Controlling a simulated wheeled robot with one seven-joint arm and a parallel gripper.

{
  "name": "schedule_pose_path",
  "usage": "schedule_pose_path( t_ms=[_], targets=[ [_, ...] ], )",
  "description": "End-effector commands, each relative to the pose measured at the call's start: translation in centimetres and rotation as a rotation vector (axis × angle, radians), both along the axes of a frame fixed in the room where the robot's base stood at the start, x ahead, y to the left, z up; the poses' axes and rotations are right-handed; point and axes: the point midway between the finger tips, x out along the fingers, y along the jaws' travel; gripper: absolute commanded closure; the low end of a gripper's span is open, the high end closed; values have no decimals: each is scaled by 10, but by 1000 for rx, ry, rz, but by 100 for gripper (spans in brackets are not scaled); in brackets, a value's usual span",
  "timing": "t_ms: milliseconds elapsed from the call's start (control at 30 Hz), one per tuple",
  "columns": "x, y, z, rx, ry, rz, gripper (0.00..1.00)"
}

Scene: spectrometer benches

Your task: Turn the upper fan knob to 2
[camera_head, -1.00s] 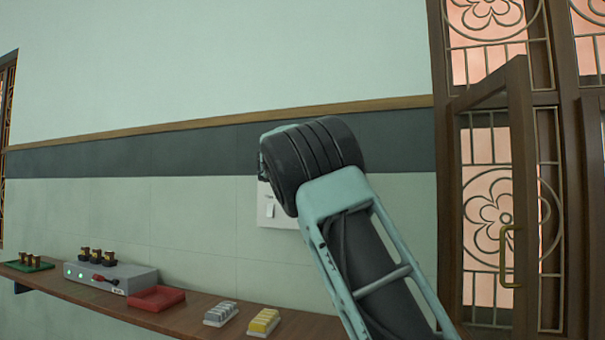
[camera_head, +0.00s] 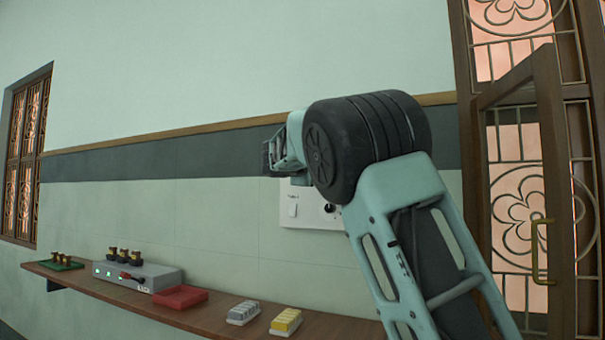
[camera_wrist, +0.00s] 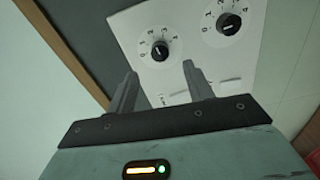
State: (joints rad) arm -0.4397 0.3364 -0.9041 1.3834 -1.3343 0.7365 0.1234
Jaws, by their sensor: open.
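The white fan panel (camera_head: 300,222) is on the wall, partly hidden by my arm. One black knob (camera_head: 330,208) shows in the head view; I cannot tell which one. In the wrist view, the upper fan knob (camera_wrist: 160,51) is the one nearer the dark wall band, with numbers around it. The lower knob (camera_wrist: 229,23) is to its right in that picture. Their exact pointer settings are too small to read surely. My gripper (camera_wrist: 160,68) is open and empty, its fingertips just below the upper knob in the wrist picture and apart from it. My gripper also shows in the head view (camera_head: 268,157).
White rocker switches (camera_wrist: 176,98) on the panel show between my fingers. Below is a wooden shelf (camera_head: 225,322) with a grey box (camera_head: 150,277), a red tray (camera_head: 180,297) and small blocks (camera_head: 285,321). A door frame (camera_head: 550,130) stands at right.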

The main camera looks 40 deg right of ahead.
Motion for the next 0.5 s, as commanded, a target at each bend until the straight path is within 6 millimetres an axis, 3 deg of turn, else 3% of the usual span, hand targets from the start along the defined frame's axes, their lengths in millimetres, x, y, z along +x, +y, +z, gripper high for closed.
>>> schedule_pose_path(
  t_ms=[200,500],
  targets=[
    [-18,47,-3,3,-1,6,48],
    [-35,84,-1,1,0,1,48]
  ],
)
